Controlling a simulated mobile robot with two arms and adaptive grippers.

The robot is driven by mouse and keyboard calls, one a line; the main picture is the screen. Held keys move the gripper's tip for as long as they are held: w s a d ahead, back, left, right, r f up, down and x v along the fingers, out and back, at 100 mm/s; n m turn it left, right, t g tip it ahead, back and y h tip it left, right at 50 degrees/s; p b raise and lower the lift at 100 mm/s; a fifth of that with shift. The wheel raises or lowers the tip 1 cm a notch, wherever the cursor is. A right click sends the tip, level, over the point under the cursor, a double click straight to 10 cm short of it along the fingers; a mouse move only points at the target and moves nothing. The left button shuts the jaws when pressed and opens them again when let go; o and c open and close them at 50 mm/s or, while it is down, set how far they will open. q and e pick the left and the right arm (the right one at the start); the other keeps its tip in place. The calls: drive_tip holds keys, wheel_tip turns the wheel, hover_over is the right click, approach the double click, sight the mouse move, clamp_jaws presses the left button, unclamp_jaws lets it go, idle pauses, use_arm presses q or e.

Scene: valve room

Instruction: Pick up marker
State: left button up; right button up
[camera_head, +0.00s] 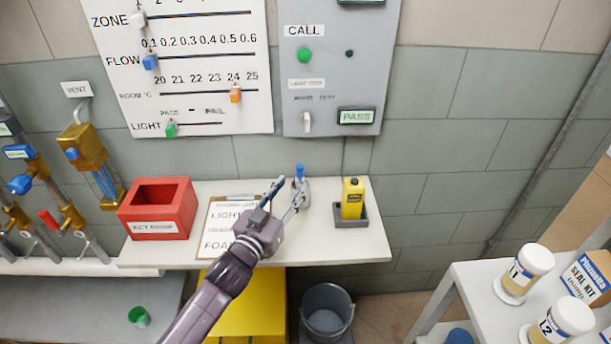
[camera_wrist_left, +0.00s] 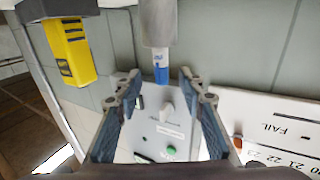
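The marker (camera_head: 299,171) stands upright in a small grey holder (camera_head: 304,191) on the white shelf, with its blue end showing. In the left wrist view the marker (camera_wrist_left: 161,68) sticks out of the holder (camera_wrist_left: 157,24), and the picture is turned upside down. My left gripper (camera_head: 287,193) is open and empty just left of the holder. In the wrist view its fingertips (camera_wrist_left: 159,82) lie either side of the marker's blue end; I cannot tell whether they touch it. The marker's lower part is hidden in the holder. My right gripper is not in view.
On the shelf (camera_head: 350,247) are a red box (camera_head: 157,209), a clipboard (camera_head: 222,217) partly under my arm, and a yellow bottle (camera_head: 352,198) in a grey tray. The wall panels (camera_head: 335,70) stand behind. A bucket (camera_head: 327,309) is below.

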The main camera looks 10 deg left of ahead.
sight(298, 175)
use_arm(q)
drive_tip(key=x, duration=0.3)
drive_tip(key=shift+w+r+p, duration=0.2)
drive_tip(key=shift+r+p, duration=0.15)
drive_tip(key=shift+r, duration=0.05)
drive_tip(key=shift+x, duration=1.6)
drive_tip(key=shift+f, duration=0.15)
drive_tip(key=c, duration=0.9)
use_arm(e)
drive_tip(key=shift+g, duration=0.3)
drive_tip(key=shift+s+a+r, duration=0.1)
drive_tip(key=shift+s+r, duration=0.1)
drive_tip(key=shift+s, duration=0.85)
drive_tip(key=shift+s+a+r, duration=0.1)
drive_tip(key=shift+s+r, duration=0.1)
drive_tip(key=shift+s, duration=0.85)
